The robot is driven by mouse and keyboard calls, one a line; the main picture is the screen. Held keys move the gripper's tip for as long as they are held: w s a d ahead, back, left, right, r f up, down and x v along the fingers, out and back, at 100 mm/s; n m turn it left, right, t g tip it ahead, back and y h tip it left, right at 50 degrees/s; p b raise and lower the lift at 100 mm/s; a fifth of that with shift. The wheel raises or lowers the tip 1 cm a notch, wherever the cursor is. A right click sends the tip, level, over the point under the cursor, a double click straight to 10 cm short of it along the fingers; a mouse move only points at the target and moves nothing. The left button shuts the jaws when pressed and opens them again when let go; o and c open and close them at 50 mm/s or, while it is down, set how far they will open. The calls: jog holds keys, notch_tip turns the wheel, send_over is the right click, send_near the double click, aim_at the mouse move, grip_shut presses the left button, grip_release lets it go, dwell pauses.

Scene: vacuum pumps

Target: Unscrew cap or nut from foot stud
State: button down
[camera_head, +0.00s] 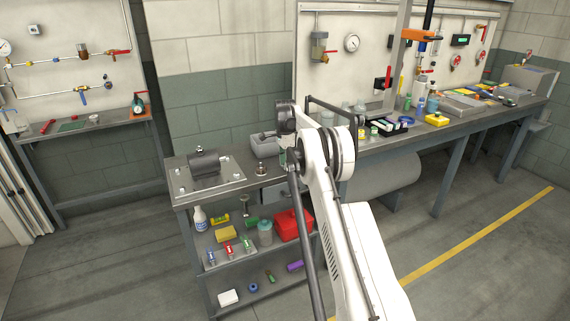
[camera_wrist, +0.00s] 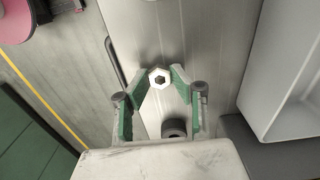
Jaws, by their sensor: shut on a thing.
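In the wrist view a pale hexagonal nut or cap (camera_wrist: 159,73) with a dark centre sits between the green-padded fingertips of my gripper (camera_wrist: 159,82). My gripper is shut on it. The stud under it is hidden. A dark round part (camera_wrist: 174,128) shows lower down between the fingers, close to my wrist housing. In the head view my arm's upper links hide the gripper and the nut. A dark cylindrical pump (camera_head: 207,163) lies on a metal plate (camera_head: 228,178) at the bench's left end, apart from my arm.
A small metal fitting (camera_head: 261,169) and a grey bin (camera_head: 264,143) stand on the bench. The wrist view shows a light grey bin wall (camera_wrist: 288,70) close on the right. Lower shelves hold a red box (camera_head: 291,225) and bottles. The floor in front is clear.

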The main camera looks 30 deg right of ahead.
jog(key=shift+f, duration=0.25)
jog(key=c, duration=1.4)
grip_release()
notch_tip(320, 180, up, 12)
jog(key=shift+c, duration=0.4)
grip_shut()
dwell(0.4)
